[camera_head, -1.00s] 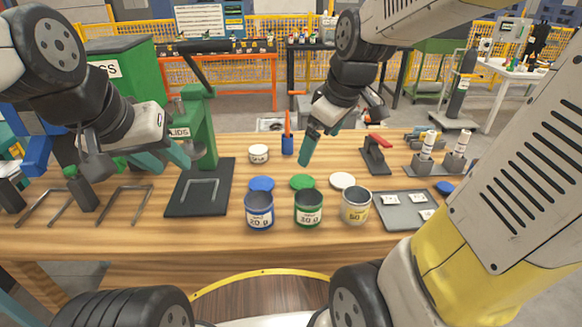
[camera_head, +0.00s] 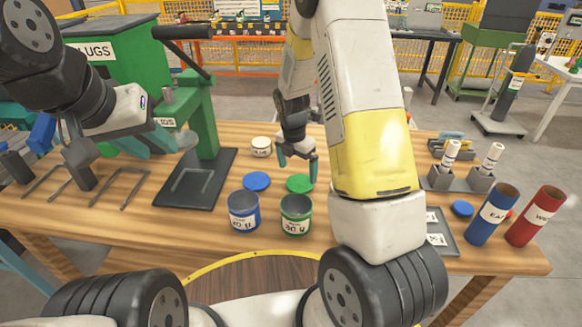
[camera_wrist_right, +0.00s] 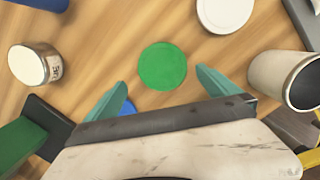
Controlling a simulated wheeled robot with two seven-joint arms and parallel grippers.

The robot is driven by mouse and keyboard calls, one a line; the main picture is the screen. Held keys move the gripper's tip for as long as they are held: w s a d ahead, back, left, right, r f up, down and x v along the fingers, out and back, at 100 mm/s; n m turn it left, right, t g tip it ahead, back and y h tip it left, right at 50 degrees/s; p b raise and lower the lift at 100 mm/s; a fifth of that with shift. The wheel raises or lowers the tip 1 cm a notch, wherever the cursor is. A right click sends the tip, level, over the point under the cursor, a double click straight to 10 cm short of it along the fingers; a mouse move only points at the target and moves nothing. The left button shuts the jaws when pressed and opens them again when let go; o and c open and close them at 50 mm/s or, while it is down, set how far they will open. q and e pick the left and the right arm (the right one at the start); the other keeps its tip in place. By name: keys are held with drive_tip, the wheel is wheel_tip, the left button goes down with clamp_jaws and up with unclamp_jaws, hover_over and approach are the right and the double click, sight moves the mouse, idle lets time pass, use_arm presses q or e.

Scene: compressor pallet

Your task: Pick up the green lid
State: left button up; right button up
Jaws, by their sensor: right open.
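The green lid (camera_head: 300,183) lies flat on the wooden table, behind the green-labelled can (camera_head: 296,214). In the right wrist view the green lid (camera_wrist_right: 162,66) lies ahead of and between my two teal fingertips. My right gripper (camera_head: 298,169) points down above the lid, open and empty; its fingers also show in the right wrist view (camera_wrist_right: 160,90). I cannot tell the exact gap to the lid. My left gripper (camera_head: 172,140) is at the left by the green press, its teal fingers seen from the side; its opening is unclear.
A blue lid (camera_head: 256,181) lies left of the green one, near a blue can (camera_head: 244,211). A white lid (camera_wrist_right: 226,12) and a cream can (camera_wrist_right: 284,80) are close by. A green press (camera_head: 200,120) stands left. Blue and red tubes (camera_head: 492,215) stand right.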

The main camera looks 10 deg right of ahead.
sight(300, 183)
drive_tip(key=f, duration=0.2)
drive_tip(key=d+f, duration=0.1)
drive_tip(key=f, duration=0.2)
drive_tip(key=shift+w+f, duration=0.1)
drive_tip(key=shift+c, duration=0.4)
drive_tip(key=c, duration=1.2)
